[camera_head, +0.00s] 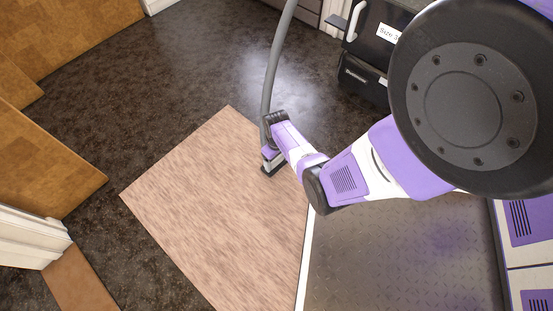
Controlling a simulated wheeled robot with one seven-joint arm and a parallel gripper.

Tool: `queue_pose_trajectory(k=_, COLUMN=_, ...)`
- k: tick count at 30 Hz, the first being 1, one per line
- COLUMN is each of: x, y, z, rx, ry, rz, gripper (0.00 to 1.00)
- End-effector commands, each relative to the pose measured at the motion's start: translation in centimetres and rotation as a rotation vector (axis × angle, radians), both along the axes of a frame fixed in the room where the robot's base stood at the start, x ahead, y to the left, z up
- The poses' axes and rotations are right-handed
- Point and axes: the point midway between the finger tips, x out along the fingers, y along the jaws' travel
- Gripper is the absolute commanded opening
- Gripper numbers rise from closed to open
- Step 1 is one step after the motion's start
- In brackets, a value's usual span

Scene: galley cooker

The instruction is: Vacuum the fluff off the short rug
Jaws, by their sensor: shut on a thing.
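The short rug (215,215) is a pinkish-beige, streaky rectangle lying on the dark floor, left of the middle of the view. I cannot make out any fluff on it. My arm reaches in from the right, and my gripper (270,145) is over the rug's upper right edge, shut on the end of a grey hose (272,65). The hose runs up and out of the top of the view. A small dark nozzle end shows below the gripper, close to the rug; I cannot tell whether it touches. My wrist hides much of the grip.
A black box with a "Size 3" label (390,33) stands at the top right. Wooden panels (45,150) and a white post (30,240) stand at the left. Dark floor (180,70) is clear above the rug.

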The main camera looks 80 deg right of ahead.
Motion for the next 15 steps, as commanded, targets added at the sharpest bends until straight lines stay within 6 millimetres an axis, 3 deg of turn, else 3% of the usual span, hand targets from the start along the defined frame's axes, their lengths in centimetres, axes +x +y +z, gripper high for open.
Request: queue_pose_trajectory(k=15, x=-1.2, y=0.8, z=0.0, rx=0.002, ry=0.002, rz=0.001, gripper=0.18)
